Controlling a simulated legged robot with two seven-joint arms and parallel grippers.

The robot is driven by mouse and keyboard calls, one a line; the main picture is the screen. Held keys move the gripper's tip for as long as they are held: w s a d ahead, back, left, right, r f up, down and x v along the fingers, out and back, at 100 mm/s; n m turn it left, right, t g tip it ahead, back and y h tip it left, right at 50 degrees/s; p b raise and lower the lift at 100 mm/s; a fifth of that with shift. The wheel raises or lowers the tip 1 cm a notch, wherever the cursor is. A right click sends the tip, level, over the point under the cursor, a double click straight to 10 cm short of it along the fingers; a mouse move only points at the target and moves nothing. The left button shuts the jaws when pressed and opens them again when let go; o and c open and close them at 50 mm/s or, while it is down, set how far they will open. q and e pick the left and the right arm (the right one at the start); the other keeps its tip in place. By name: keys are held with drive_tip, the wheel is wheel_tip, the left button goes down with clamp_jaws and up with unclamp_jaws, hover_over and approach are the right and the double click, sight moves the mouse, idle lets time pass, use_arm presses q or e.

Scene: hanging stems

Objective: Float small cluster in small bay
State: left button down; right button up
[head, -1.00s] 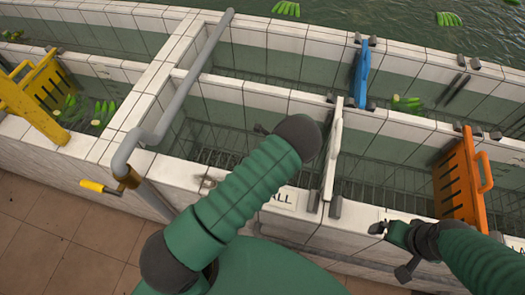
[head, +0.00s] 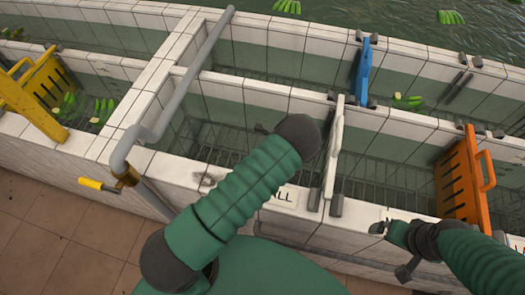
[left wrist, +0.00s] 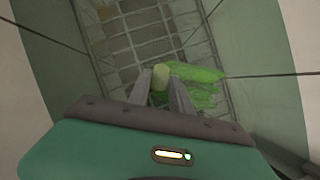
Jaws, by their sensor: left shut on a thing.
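In the left wrist view, my left gripper (left wrist: 160,88) is shut on the pale stem end of a green banana cluster (left wrist: 205,88). The cluster's fingers spread to the right of the jaws, over the grated floor of a green-walled bay. In the head view, my left arm reaches over the front wall, and its gripper and the held cluster are hidden behind it. A label ending in "ALL" (head: 284,196) is on that wall beside the arm; its start is covered. My right gripper (head: 380,227) is by the front wall at the right, small and unclear, with nothing visible in it.
A white gate (head: 334,150) divides the front bays. An orange gate (head: 463,180), a blue gate (head: 362,72) and a yellow gate (head: 37,95) stand around. A grey pipe (head: 200,65) runs along the left. Other clusters float in the left bay (head: 103,110) and far channel (head: 451,17).

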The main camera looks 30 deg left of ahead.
use_arm(q)
drive_tip(key=c, duration=1.1)
unclamp_jaws()
drive_tip(key=shift+d, duration=0.1)
drive_tip(key=shift+d+r, duration=0.15)
drive_tip(key=shift+r, duration=0.25)
drive_tip(key=a+r+p+v, duration=0.1)
drive_tip(key=p+v, duration=0.4)
drive_tip(key=v, duration=0.5)
drive_tip(key=w+a+r+p+v, duration=0.1)
drive_tip(key=a+p+v, duration=0.2)
drive_tip(key=v, duration=0.8)
drive_tip(key=a+r+p+v, duration=0.1)
drive_tip(key=a+p+v, duration=0.1)
drive_tip(key=p+v, duration=0.4)
drive_tip(key=shift+w+p+v, duration=0.1)
drive_tip(key=shift+p+v, duration=0.05)
drive_tip(key=shift+v, duration=1.05)
drive_tip(key=shift+w+p+v, duration=0.15)
drive_tip(key=shift+v, duration=1)
drive_tip(key=shift+w+a, duration=0.1)
drive_tip(key=shift+a, duration=0.05)
